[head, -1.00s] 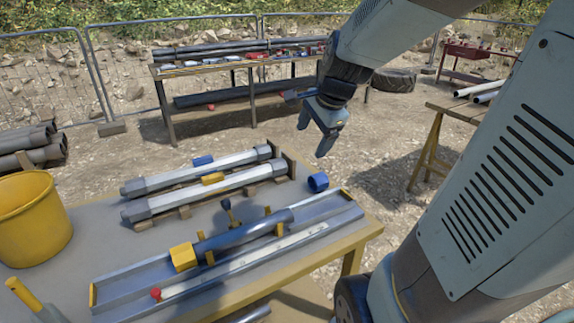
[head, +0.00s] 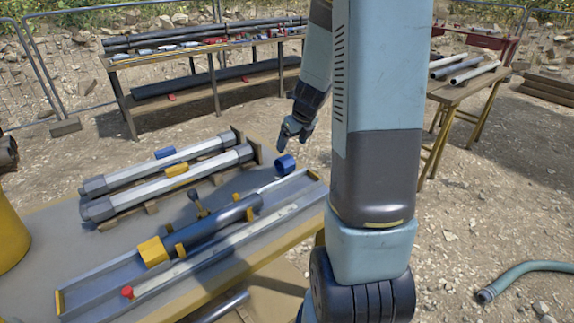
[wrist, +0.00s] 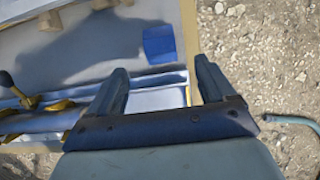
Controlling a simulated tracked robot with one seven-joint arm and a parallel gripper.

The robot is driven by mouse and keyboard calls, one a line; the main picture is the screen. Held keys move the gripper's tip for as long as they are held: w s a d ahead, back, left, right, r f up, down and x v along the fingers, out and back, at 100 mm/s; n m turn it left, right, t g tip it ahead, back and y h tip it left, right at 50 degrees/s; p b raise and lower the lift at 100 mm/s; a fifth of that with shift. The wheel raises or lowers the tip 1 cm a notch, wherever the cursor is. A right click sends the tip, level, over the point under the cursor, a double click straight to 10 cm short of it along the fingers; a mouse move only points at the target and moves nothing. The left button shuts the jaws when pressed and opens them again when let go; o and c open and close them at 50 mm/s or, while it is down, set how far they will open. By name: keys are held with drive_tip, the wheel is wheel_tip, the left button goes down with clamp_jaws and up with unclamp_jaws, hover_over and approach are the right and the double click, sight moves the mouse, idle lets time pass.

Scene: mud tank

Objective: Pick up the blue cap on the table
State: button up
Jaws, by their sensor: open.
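The blue cap (head: 285,164) stands near the far right corner of the table (head: 60,222), just past the end of the metal channel. In the wrist view the blue cap (wrist: 160,45) lies ahead of the fingers, on the table close to its edge. My gripper (head: 293,141) is open and empty, raised above and slightly beyond the cap in the head view. In the wrist view my gripper (wrist: 160,88) has its two fingers apart, over the channel's end and the table edge, not touching the cap.
The metal channel (head: 100,283) holds a dark pipe with a yellow block (head: 152,251). Two hexagonal grey bars (head: 170,165) lie behind it. A yellow bucket (head: 10,235) is at the left. Gravel is open to the right, with a green hose (head: 520,275).

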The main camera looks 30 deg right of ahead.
sight(285, 157)
drive_tip(key=shift+w+x, duration=0.15)
drive_tip(key=shift+x, duration=2.7)
drive_tip(key=shift+w+x, duration=0.1)
drive_tip(key=shift+x, duration=2.75)
drive_tip(key=shift+r, duration=0.1)
drive_tip(key=shift+c, duration=0.5)
drive_tip(key=c, duration=1)
drive_tip(key=shift+o, duration=0.2)
drive_tip(key=shift+r, duration=0.1)
